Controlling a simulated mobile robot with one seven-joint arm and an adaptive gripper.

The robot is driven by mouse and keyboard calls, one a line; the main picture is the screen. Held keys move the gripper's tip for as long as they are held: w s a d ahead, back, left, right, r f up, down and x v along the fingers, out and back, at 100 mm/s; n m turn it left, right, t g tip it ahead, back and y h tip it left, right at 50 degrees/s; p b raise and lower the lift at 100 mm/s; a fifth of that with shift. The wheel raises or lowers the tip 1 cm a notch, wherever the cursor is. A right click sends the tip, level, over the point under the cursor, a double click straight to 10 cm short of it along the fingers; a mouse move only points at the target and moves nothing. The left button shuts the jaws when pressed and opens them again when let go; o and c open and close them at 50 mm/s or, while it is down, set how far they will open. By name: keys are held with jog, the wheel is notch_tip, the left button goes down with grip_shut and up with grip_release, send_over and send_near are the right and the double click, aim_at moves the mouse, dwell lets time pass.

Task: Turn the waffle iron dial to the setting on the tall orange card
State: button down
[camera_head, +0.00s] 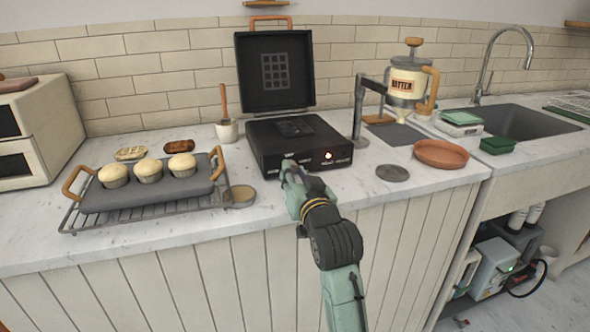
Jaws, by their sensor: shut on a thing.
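The black waffle iron (330,157) stands on the marble counter with its gridded lid (275,75) raised and an orange handle on top. A small lit lamp (328,155) glows on its front panel. My gripper (288,168) is at the left part of that front panel, shut on the dial there. The gripper hides the dial, so its pointer and setting cannot be read. Small pale marks show on the panel, too small to read. I cannot make out a tall orange card in this view.
A dark tray of muffins (132,196) on a wire rack lies to the left. A white pot with a brush (227,130) stands behind it. To the right are a batter dispenser (407,82) on a stand, a terracotta dish (441,154) and a grey disc (392,173).

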jog(key=c, duration=1.3)
grip_release()
jog(key=shift+c, duration=0.2)
jog(key=shift+s, duration=0.1)
jog(key=v, duration=0.7)
jog(key=shift+s, duration=0.2)
